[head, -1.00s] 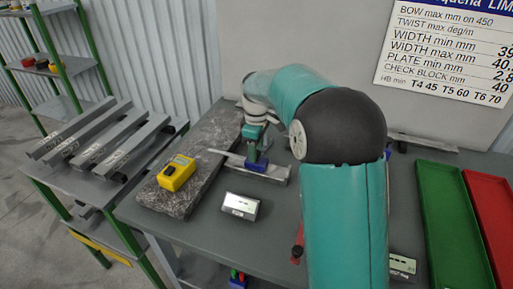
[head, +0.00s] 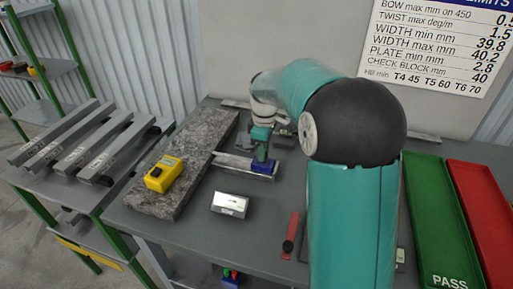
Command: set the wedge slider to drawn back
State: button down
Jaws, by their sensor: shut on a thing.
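The wedge slider shows as a blue block (head: 265,167) with a light metal strip (head: 232,160) reaching left from it. It sits at the right end of a low grey base (head: 243,173) on the table, beside the stone slab. My gripper (head: 261,153) comes down from above and is shut on the blue block. The fingertips are small and partly merge with the block in this view, so the exact grip is hard to see.
A granite slab (head: 205,150) carries a yellow device (head: 163,174). A silver block (head: 230,204) and a red-handled tool (head: 291,234) lie in front. Green (head: 432,215) and red (head: 485,200) trays lie right. Grey bars (head: 85,145) rest on a left rack.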

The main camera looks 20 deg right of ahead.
jog(key=shift+s+d, duration=0.1)
jog(key=shift+d, duration=0.15)
jog(key=c, duration=1.1)
grip_release()
jog(key=shift+s, duration=0.1)
jog(key=shift+c, duration=0.2)
notch_tip(320, 180, up, 14)
jog(key=shift+a+f, duration=0.1)
jog(key=s+a+r+m+t, duration=0.1)
jog(key=s+a+m+t, duration=0.15)
jog(key=s, duration=0.45)
jog(key=s+a+r+m+t, duration=0.1)
jog(key=s+r+m, duration=0.15)
jog(key=s, duration=0.55)
jog(key=s+a+f+m+t, duration=0.2)
jog(key=s+f+m, duration=0.4)
jog(key=s, duration=0.6)
jog(key=shift+s+f, duration=0.3)
jog(key=shift+f, duration=0.4)
